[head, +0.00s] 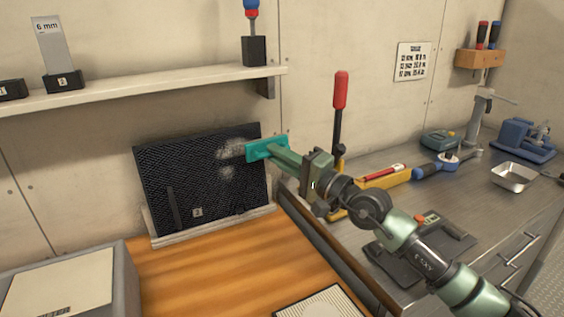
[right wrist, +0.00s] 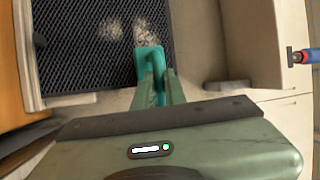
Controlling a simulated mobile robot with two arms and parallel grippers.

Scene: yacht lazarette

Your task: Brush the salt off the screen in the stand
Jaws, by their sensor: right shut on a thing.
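The black mesh screen (head: 185,165) stands nearly upright, leaning back in a pale stand (head: 212,229) on the wooden top. White salt (head: 231,148) lies in patches on its upper right part; it also shows in the right wrist view (right wrist: 112,30). My right gripper (head: 285,160) is shut on a teal brush (head: 262,149), which is at the screen's upper right edge, beside the salt. The brush also shows between the fingers in the right wrist view (right wrist: 149,60). I cannot tell whether it touches the mesh. My left gripper is not in view.
A shelf (head: 130,93) runs above the screen. A grey box (head: 115,285) stands front left and a striped pad (head: 318,308) lies at the front. A red-handled tool (head: 340,95) stands right of the brush. The steel bench (head: 480,200) holds a metal tray (head: 513,176).

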